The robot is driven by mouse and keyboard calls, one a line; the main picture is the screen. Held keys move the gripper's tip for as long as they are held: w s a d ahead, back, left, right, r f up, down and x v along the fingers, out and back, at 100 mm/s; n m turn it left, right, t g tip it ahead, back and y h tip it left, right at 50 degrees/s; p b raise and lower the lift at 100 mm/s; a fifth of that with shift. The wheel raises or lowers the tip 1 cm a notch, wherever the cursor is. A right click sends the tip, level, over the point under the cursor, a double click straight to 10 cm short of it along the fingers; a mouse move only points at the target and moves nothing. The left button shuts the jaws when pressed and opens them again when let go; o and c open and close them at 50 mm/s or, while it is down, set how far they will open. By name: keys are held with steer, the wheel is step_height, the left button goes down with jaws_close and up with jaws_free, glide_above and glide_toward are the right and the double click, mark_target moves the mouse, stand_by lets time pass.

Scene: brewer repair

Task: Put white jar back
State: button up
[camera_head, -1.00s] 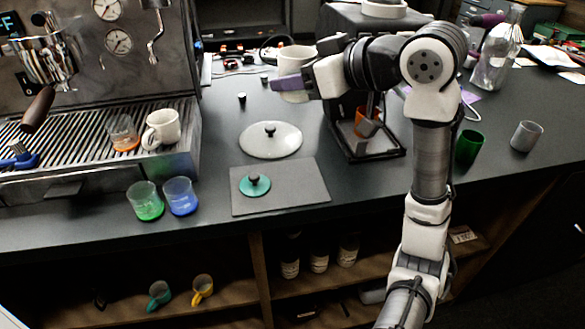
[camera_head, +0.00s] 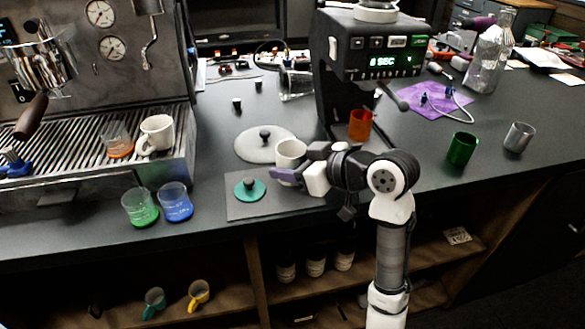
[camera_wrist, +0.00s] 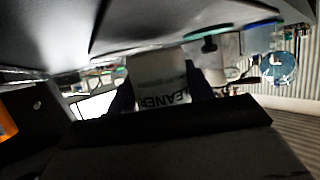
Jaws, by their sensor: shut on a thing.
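My gripper (camera_head: 300,177) is shut around the white jar (camera_head: 290,152), which looks roughly upright with its open top up. The jar is at the back right of the grey mat (camera_head: 290,203), right of the pale round lid; I cannot tell whether it touches the counter. In the wrist view the jar (camera_wrist: 160,80) sits between the fingers, with dark lettering reading "CLEANER" upside down. The pale lid (camera_head: 250,149) with a black knob lies on the counter. A teal lid (camera_head: 258,196) lies on the mat.
Green (camera_head: 140,208) and blue (camera_head: 176,202) glasses stand left of the mat. The grinder (camera_head: 335,90) and an orange cup (camera_head: 360,124) are behind my arm. Dark-green (camera_head: 461,149) and grey (camera_head: 519,137) cups stand right. Several pale containers (camera_head: 315,267) stand on the shelf below.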

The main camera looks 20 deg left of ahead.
steer(key=shift+f, duration=0.6)
steer(key=shift+f, duration=0.2)
steer(key=o, duration=1.1)
steer(key=shift+r, duration=0.15)
